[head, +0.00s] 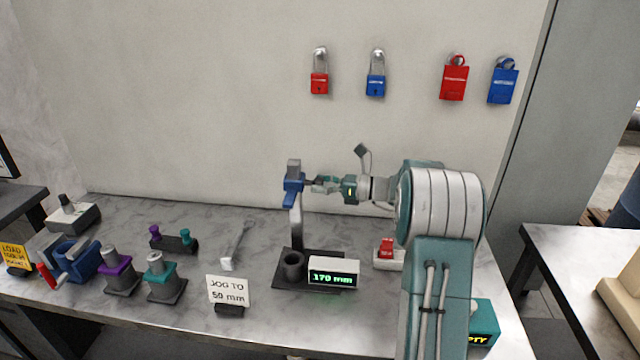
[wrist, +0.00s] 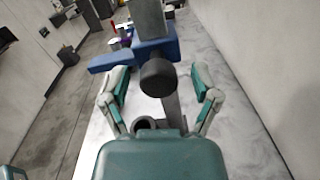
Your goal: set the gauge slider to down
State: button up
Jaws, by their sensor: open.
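The gauge stands on the marble bench with a dark base (head: 276,272) and a grey upright post (head: 296,228). Its blue slider (head: 292,185) is high on the post, near the top. The readout (head: 334,272) shows 170 mm. In the wrist view the blue slider (wrist: 155,52) has a dark round knob (wrist: 158,77) facing me. My gripper (head: 315,185) is open at the slider's right side. In the wrist view its fingers (wrist: 160,82) stand on either side of the knob. I cannot tell whether they touch it.
A card (head: 229,290) reading "JOG TO 50 mm" stands left of the gauge. A wrench-like tool (head: 236,245) lies behind it. A red switch (head: 387,249) is right of the gauge. Purple and teal handled blocks (head: 118,275) are at left. The wall is close behind.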

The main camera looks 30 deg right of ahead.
grip_shut()
notch_tip(320, 180, down, 9)
jog(key=shift+r, duration=0.15)
dwell(0.4)
grip_release()
jog(key=shift+w, duration=0.1)
